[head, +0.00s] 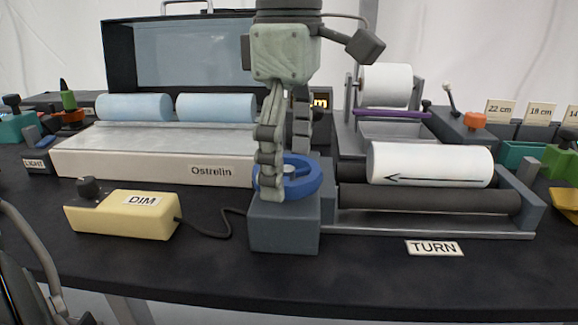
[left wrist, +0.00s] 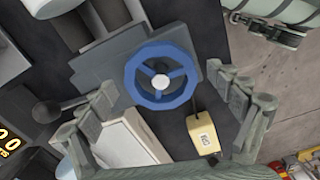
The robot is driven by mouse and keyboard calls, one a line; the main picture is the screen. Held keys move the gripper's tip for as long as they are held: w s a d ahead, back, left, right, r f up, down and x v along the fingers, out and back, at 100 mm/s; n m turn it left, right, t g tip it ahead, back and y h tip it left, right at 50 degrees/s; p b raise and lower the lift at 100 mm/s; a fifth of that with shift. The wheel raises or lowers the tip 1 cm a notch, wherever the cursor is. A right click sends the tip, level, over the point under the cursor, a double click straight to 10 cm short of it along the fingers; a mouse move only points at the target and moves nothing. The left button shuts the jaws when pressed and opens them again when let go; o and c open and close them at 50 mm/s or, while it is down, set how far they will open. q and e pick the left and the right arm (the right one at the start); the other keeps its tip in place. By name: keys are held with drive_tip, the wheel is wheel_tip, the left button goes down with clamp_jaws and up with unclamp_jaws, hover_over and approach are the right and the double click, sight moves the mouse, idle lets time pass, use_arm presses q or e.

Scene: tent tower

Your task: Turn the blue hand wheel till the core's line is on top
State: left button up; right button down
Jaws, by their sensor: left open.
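The blue hand wheel (head: 305,178) lies flat on top of a grey block (head: 284,228) at the left end of the roller stand. My left gripper (head: 278,188) points down over it with open fingers, partly hiding it. In the left wrist view the wheel (left wrist: 161,58) shows its spokes and pale hub between the spread fingers; I cannot tell whether they touch the rim. The white core (head: 430,163) rests on dark rollers (head: 430,200). Its black arrow line is on the side facing me, low on the core, pointing left. My right gripper is not in view.
A yellow DIM box (head: 122,216) with a black knob and cable sits left of the block. The Ostrelin unit (head: 150,153) with light blue rolls stands behind it. A TURN label (head: 434,248) lies in front of the rollers. The table's front strip is clear.

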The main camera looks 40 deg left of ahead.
sight(288, 169)
use_arm(q)
wheel_tip(288, 169, up, 11)
idle(0.3)
idle(0.5)
